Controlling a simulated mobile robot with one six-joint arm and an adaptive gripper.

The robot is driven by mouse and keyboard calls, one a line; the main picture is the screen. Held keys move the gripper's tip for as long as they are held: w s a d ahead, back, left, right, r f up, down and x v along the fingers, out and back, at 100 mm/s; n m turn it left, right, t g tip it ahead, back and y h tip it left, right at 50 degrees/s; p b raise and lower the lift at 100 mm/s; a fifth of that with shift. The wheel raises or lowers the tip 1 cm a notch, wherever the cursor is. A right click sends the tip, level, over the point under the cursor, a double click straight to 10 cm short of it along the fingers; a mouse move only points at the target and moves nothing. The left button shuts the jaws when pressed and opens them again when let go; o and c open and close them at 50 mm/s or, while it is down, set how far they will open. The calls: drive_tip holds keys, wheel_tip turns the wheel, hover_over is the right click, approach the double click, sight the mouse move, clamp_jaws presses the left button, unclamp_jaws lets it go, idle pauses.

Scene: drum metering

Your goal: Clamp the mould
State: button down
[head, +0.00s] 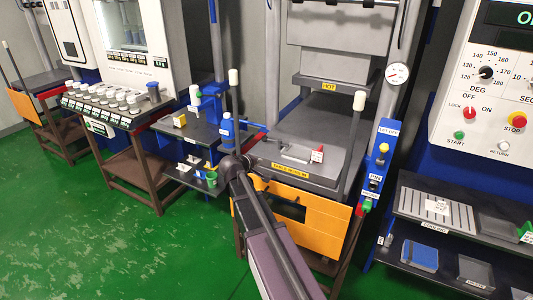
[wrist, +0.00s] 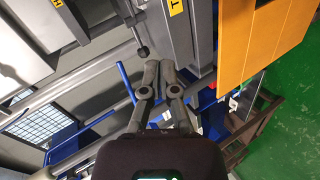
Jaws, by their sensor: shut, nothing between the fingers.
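The press (head: 335,60) stands in the middle of the head view, with a yellow HOT label on its upper part. A flat grey plate with a handle and a small white and red tag, which looks like the mould (head: 296,154), lies on the lower platen (head: 335,133). My gripper (head: 240,160) is at the platen's left front corner, left of the plate and apart from it. In the wrist view my gripper (wrist: 158,66) has its fingers together with nothing between them. A dark ball-ended rod (wrist: 141,50) shows just beyond the fingertips.
A blue control post (head: 379,160) with buttons stands right of the press. An orange panel (head: 290,205) fronts it. A side table (head: 190,132) stands left, a rack (head: 440,232) right. Green floor is open at lower left.

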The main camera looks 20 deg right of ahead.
drive_tip(key=w+d+n+t+h+b, duration=0.1)
drive_tip(key=w+n+t+b, duration=0.2)
drive_tip(key=w, duration=0.4)
drive_tip(key=shift+w+d+f+n+h+b, duration=0.2)
drive_tip(key=shift+n+h+b, duration=0.1)
drive_tip(key=shift+n+b, duration=0.15)
drive_tip(key=b+x, duration=0.2)
drive_tip(key=x, duration=1.2)
drive_tip(key=shift+b, duration=0.4)
drive_tip(key=shift+w+d, duration=0.2)
drive_tip(key=shift+w, duration=0.2)
drive_tip(key=shift+w+d+r, duration=0.1)
drive_tip(key=shift+w+d, duration=0.05)
